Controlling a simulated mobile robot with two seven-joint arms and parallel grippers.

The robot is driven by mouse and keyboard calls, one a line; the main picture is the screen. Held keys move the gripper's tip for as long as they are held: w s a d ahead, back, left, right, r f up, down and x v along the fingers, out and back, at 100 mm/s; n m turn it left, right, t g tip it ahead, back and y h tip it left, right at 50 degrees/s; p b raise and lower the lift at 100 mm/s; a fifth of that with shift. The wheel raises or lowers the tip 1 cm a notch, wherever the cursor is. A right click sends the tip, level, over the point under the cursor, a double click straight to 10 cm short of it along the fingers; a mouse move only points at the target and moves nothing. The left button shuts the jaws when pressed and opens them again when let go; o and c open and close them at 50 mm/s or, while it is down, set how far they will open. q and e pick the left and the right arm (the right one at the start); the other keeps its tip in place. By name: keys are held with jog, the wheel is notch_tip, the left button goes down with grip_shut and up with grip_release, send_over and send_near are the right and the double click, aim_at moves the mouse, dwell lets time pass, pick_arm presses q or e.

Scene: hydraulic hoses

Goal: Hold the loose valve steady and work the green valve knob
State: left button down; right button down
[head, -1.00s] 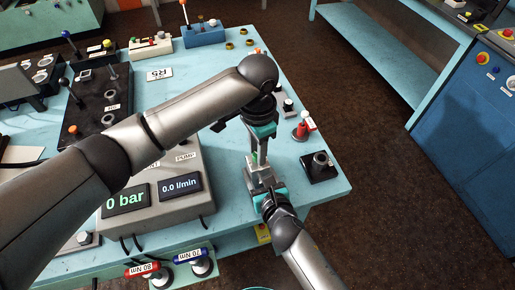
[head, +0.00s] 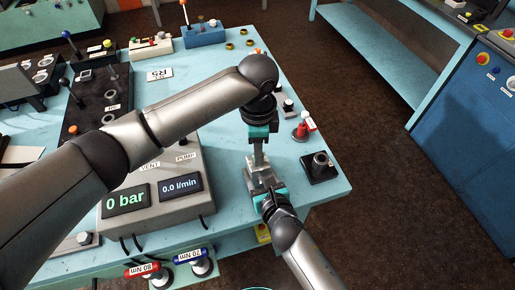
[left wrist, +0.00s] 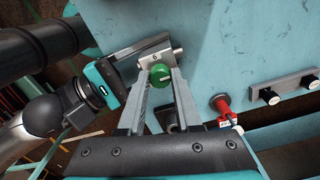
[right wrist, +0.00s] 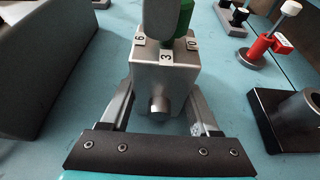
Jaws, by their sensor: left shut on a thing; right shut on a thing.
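The loose valve (right wrist: 163,72) is a grey metal block with number plates 6, 3 and 10 around its top and a round port in front. My right gripper (right wrist: 160,118) is shut on the block from its sides, one finger on each side. The green valve knob (left wrist: 160,75) sits on top of the block. My left gripper (left wrist: 161,92) comes down from above and is shut on the knob, a finger on either side. In the head view, the valve (head: 262,178) stands upright near the table's front right; the left fingers hide the knob there.
The pump box (head: 165,205) with 0 bar and 0.0 l/min displays stands left of the valve. A black block with a metal socket (head: 320,167) and a red-and-white part (head: 301,131) stand to the right. The table's right edge is near.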

pick_arm(q)
jog(key=c, duration=0.6)
grip_release()
jog(key=shift+r, duration=0.1)
notch_tip(320, 180, up, 12)
jog(key=shift+f, duration=0.1)
pick_arm(e)
jog(key=shift+c, duration=0.2)
grip_release()
